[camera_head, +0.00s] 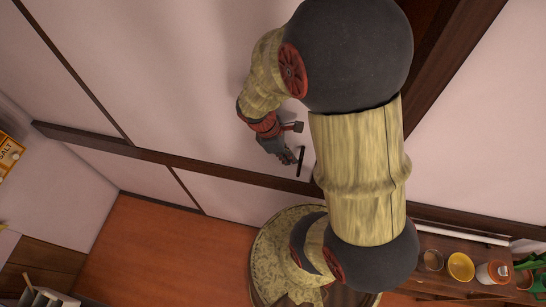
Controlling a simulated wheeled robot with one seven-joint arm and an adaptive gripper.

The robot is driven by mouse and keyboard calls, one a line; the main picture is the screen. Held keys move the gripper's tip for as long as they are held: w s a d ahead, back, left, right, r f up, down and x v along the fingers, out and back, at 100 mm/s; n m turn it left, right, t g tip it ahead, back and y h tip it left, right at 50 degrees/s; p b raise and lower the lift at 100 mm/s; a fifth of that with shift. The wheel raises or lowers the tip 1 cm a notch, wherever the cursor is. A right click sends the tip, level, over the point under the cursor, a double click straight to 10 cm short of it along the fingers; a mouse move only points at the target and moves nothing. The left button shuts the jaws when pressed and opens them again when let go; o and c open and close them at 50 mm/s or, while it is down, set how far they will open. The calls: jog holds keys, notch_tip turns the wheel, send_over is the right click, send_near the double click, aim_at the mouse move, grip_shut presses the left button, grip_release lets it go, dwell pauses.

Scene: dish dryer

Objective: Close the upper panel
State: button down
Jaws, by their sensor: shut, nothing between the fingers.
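A large white panel (190,75) fills the upper middle of the view, with a dark brown strip along its lower edge. I take it to be the upper panel; how far it stands open is hard to tell. A thin dark bar handle (301,161) sits near its lower edge. My gripper (289,157) is shut and empty just left of the handle, very close to it. Whether it touches the handle or the panel I cannot tell. My arm hides the panel's right part.
White lower panels (235,197) lie below the brown strip. At the lower right, a shelf holds a glass (433,259), a yellow bowl (461,267) and a white jar (494,272). A yellow salt box (8,152) is at the left edge. The reddish-brown surface (165,255) is clear.

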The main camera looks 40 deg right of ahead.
jog(key=s+d+p, duration=0.1)
jog(key=s+d, duration=0.6)
jog(key=s, duration=0.3)
jog(key=shift+s, duration=0.25)
jog(key=shift+w+d, duration=0.1)
jog(key=w+a+r, duration=0.5)
jog(key=r, duration=0.4)
jog(key=shift+w+a, duration=0.15)
jog(key=shift+a, duration=0.05)
jog(key=shift+a+r, duration=0.1)
